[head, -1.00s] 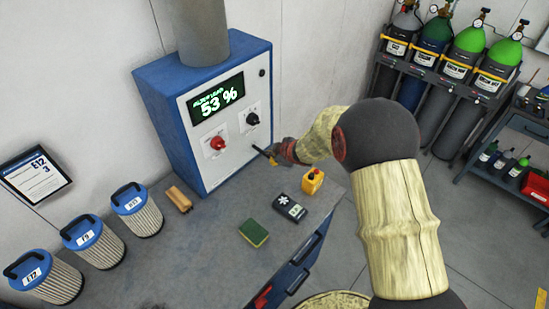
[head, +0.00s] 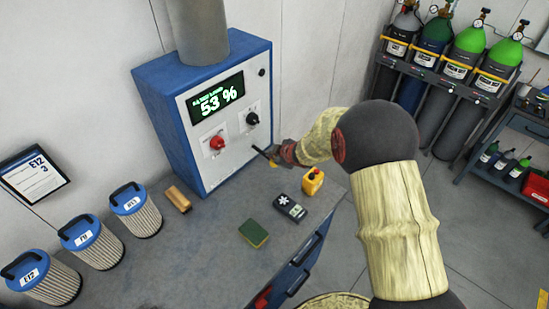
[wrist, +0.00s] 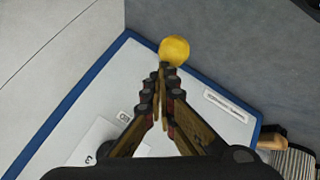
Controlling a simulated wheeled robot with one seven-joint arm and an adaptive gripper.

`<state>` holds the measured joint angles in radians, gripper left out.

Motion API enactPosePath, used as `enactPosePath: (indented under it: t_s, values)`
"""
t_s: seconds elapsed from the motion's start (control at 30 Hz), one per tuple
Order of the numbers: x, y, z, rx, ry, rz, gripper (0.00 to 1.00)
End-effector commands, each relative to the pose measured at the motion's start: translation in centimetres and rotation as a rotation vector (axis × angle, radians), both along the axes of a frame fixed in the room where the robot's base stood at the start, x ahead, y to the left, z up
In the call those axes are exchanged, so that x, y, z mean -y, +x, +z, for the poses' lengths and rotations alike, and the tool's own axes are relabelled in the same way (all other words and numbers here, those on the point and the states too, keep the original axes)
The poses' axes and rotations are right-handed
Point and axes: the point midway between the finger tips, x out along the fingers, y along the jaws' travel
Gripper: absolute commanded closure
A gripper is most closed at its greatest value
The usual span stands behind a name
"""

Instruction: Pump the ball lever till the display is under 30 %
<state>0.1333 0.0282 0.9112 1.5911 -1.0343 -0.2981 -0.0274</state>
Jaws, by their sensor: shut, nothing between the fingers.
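The blue and white cabinet (head: 180,130) stands on the bench, and its display (head: 216,97) reads 53 %. A red knob (head: 217,142) and a black knob (head: 252,118) are on its front. The yellow ball (wrist: 174,49) of the lever shows in the wrist view just beyond my fingertips. My gripper (wrist: 165,68) is shut and empty, its tips at the ball's near edge; I cannot tell whether they touch it. In the head view my gripper (head: 266,155) is at the lower right of the cabinet front, and the lever is mostly hidden there.
On the bench lie a green sponge (head: 254,233), a dark handheld device (head: 290,208), a yellow box with a red button (head: 313,181) and a wooden-backed brush (head: 178,198). Several filters (head: 136,211) stand at left. Gas cylinders (head: 470,50) stand at the back right.

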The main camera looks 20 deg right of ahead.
Motion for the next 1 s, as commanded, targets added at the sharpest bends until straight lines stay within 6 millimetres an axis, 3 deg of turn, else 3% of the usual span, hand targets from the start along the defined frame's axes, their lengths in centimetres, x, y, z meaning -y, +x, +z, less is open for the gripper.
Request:
enactPosePath:
  t_s: [1.0]
  values:
    - [0.0, 0.0, -1.2, -0.001, 0.0, 0.0, 1.0]
